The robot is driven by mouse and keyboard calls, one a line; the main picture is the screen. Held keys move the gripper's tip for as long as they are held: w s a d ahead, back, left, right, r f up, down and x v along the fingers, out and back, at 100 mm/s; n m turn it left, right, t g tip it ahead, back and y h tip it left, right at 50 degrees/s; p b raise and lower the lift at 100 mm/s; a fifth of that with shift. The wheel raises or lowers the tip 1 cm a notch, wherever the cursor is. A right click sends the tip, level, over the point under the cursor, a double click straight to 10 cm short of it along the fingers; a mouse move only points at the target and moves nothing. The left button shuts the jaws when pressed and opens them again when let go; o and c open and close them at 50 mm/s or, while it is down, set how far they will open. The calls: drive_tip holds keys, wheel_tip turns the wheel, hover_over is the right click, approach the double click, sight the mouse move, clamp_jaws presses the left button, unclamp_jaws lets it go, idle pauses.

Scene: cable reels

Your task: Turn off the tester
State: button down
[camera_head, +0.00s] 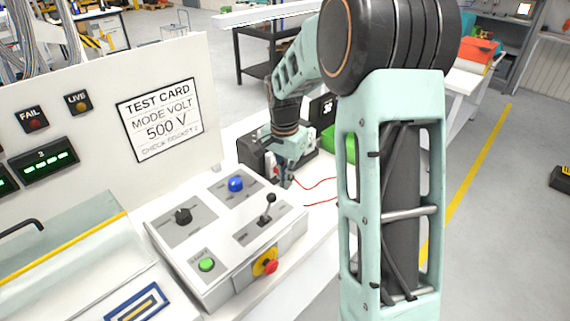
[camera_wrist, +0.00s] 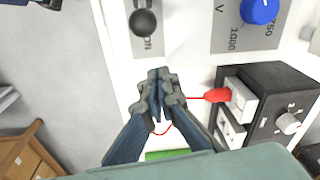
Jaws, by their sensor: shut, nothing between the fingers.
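The tester's sloped grey control panel (camera_head: 215,238) stands on the white bench. It carries a black-balled lever (camera_head: 268,208), a blue knob (camera_head: 236,184), a black knob (camera_head: 182,216), a green button (camera_head: 206,264) and a red stop button on yellow (camera_head: 267,264). My gripper (camera_head: 287,181) is just behind the panel, beyond the lever. In the wrist view my gripper (camera_wrist: 158,88) is shut and empty, with its tips apart from the lever ball (camera_wrist: 145,22). Lettering that looks like "ON" is beside the lever. The blue knob (camera_wrist: 259,10) has voltage marks.
A black box (camera_wrist: 270,105) with a dial and a red plug (camera_wrist: 222,95) stands beside my gripper. A red wire (camera_head: 318,184) runs on the bench. A green object (camera_head: 329,137) lies behind. A test card (camera_head: 158,119) reads 500 V; FAIL and LIVE lamps are beside it.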

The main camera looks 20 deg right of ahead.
sight(269, 194)
drive_tip(key=shift+s+a+r+p, duration=0.15)
drive_tip(key=shift+s+a+p, duration=0.1)
drive_tip(key=shift+s+a, duration=0.35)
drive_tip(key=shift+s+a+r+p, duration=0.15)
drive_tip(key=shift+s+a+p, duration=0.1)
drive_tip(key=shift+s+a, duration=0.35)
drive_tip(key=shift+a, duration=0.3)
drive_tip(key=shift+s, duration=0.1)
drive_tip(key=shift+b, duration=0.3)
drive_tip(key=shift+s+a+b, duration=0.1)
drive_tip(key=shift+a+b, duration=0.1)
drive_tip(key=shift+b, duration=0.3)
drive_tip(key=shift+a+t+h+b, duration=0.1)
drive_tip(key=shift+t+h+b, duration=0.2)
drive_tip(key=shift+h+b, duration=0.15)
drive_tip(key=a+h+b, duration=0.1)
drive_tip(key=b, duration=0.3)
drive_tip(key=s+a+t+h+b, duration=0.1)
drive_tip(key=b, duration=0.3)
drive_tip(key=s+a+t+h+b, duration=0.1)
drive_tip(key=b, duration=0.3)
drive_tip(key=shift+a+r+h+b, duration=0.15)
drive_tip(key=shift+r+h+b, duration=0.05)
drive_tip(key=shift+h+b, duration=0.15)
drive_tip(key=shift+a+r+t, duration=0.1)
drive_tip(key=shift+r+t, duration=0.2)
drive_tip(key=shift+r, duration=0.35)
